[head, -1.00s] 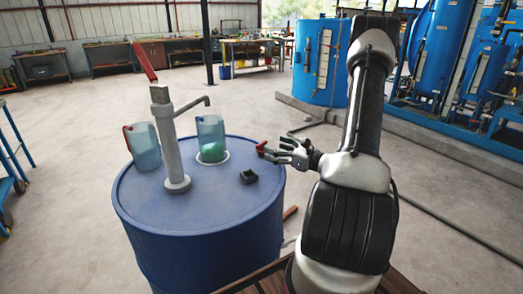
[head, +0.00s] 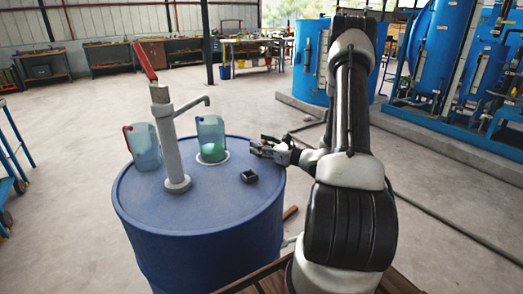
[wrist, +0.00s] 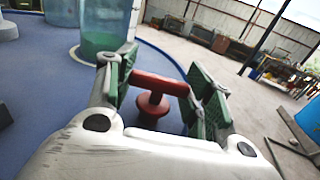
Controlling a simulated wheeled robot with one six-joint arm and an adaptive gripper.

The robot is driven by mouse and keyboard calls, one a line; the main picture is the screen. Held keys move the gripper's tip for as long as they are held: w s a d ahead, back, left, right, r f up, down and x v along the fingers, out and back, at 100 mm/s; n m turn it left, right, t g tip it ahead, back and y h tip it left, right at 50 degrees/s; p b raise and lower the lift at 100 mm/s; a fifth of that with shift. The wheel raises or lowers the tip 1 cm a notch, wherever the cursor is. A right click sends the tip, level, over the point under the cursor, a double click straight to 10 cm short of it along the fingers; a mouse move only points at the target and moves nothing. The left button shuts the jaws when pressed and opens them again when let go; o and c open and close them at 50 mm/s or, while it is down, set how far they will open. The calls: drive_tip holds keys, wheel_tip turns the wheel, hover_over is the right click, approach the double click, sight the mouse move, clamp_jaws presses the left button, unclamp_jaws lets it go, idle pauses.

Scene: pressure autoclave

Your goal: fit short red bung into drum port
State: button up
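The short red bung (wrist: 152,101) has a T-shaped handle and a round flange. In the wrist view its handle spans the gap between the green finger pads of my gripper (wrist: 163,82). Both handle ends appear to meet the pads. In the head view my gripper (head: 263,148) is over the right edge of the blue drum (head: 200,255), with a bit of red showing at the fingers. The underside of the bung is hidden. I cannot make out an open port on the drum top.
On the drum stand a grey hand pump (head: 172,150) with a red lever, a clear jug (head: 144,148), a second jug (head: 211,130) holding green liquid, and a small black block (head: 249,176). Blue tanks (head: 312,60) stand behind. The drum's front top is clear.

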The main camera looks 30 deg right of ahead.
drive_tip(key=r, duration=0.9)
drive_tip(key=shift+s+a+r, duration=0.1)
drive_tip(key=shift+a+r, duration=0.15)
drive_tip(key=shift+a, duration=0.15)
drive_tip(key=s+a+n+g+y, duration=0.4)
drive_tip(key=s+a+y, duration=0.1)
drive_tip(key=s+a, duration=0.5)
drive_tip(key=shift+s+n+y, duration=0.25)
drive_tip(key=shift+n+y, duration=0.05)
drive_tip(key=shift+y, duration=0.1)
drive_tip(key=shift+f, duration=2.8)
drive_tip(key=shift+f, duration=1.7)
